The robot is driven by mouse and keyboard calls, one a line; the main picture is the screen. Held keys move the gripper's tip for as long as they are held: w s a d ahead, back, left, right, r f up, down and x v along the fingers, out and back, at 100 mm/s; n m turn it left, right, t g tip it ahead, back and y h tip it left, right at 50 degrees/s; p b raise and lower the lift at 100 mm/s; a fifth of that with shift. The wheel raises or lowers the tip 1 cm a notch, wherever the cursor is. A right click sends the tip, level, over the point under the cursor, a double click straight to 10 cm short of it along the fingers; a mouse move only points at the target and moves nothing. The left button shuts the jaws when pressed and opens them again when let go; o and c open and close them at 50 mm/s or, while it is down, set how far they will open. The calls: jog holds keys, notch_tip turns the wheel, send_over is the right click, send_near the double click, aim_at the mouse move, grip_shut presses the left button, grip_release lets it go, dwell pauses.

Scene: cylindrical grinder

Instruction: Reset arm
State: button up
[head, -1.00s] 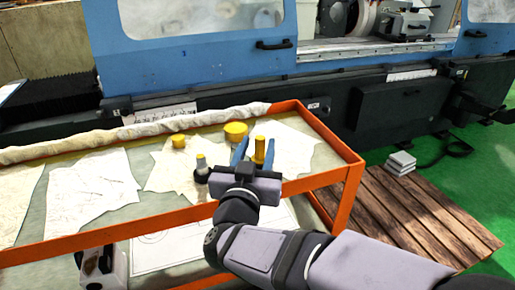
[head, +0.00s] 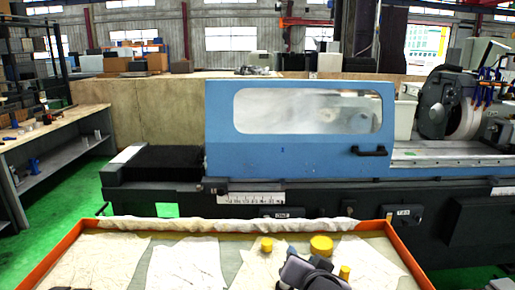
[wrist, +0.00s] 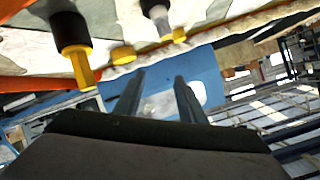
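My gripper (wrist: 159,77) shows two blue-grey fingers standing apart with nothing between them. In the head view my gripper (head: 291,252) is at the bottom, over the orange-rimmed cart (head: 408,258), its fingers partly hidden by the wrist. Nearby on the cart are a small yellow cap (head: 267,245), a larger yellow cap (head: 321,245) and a yellow pin (head: 344,271). In the wrist view a black-and-yellow part (wrist: 77,48) and a grey-tipped part (wrist: 155,12) appear above the fingers, apart from them.
A rolled cloth (head: 205,225) lies along the cart's far edge, with pale sheets (head: 187,265) in front. Behind stands the blue grinder (head: 300,150) with its window door and handle (head: 369,151). A workbench (head: 55,140) is at left, with green floor between.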

jog(key=s+f+n+g+y+p, duration=0.1)
jog(key=s+f+g+p, duration=0.3)
jog(key=s+g+p, duration=0.5)
jog(key=s+d+f+n+g+b, duration=0.2)
jog(key=s+f+b, duration=0.3)
jog(key=s+f, duration=0.1)
jog(key=s+d+f+n+g+h+b, duration=0.1)
jog(key=s+d+f+n+g+b, duration=0.1)
jog(key=s+f+b, duration=0.3)
notch_tip(320, 180, down, 4)
jog(key=shift+s+d+f+n+b, duration=0.2)
jog(key=shift+s+n+b, duration=0.15)
jog(key=shift+s, duration=0.8)
